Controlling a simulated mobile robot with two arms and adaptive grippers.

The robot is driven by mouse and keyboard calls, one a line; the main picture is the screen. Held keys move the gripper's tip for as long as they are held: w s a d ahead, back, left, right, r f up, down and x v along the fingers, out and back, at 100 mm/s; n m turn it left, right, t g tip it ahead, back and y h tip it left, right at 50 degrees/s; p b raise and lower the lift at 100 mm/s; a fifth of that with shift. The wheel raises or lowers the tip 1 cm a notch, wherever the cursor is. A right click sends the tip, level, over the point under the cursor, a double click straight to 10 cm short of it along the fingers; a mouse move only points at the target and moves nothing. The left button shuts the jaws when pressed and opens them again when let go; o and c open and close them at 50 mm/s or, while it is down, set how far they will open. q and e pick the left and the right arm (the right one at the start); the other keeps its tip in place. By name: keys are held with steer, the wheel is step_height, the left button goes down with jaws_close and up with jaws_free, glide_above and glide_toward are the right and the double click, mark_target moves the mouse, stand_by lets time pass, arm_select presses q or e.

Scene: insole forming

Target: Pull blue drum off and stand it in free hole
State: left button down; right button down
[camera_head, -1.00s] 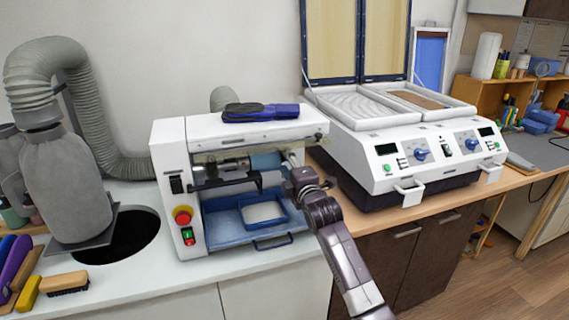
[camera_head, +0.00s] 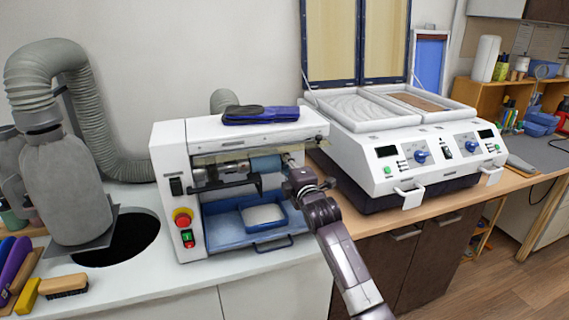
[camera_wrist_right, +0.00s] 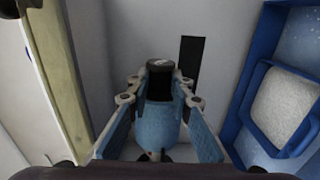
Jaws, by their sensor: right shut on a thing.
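The blue drum (camera_head: 266,164) lies level on the shaft inside the white grinding machine (camera_head: 173,222), at the right end of its opening. My right gripper (camera_head: 288,166) reaches in from the right side. In the right wrist view the drum (camera_wrist_right: 158,122) sits between the two blue-padded fingers of my right gripper (camera_wrist_right: 160,132), which are shut on it. A dark core shows at the drum's far end. I cannot make out a free hole for the drum. My left gripper is not in view.
A white press (camera_head: 425,150) stands close on the right. A large round opening (camera_head: 125,240) is in the bench at left.

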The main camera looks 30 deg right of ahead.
steer(key=shift+d, duration=0.2)
steer(key=shift+s+d, duration=0.25)
steer(key=shift+d, duration=0.7)
steer(key=shift+s+d, duration=0.2)
steer(key=shift+d, duration=0.5)
steer(key=shift+s+d, duration=0.15)
steer(key=shift+d, duration=0.7)
steer(key=shift+s+p, duration=0.15)
steer(key=shift+p, duration=0.15)
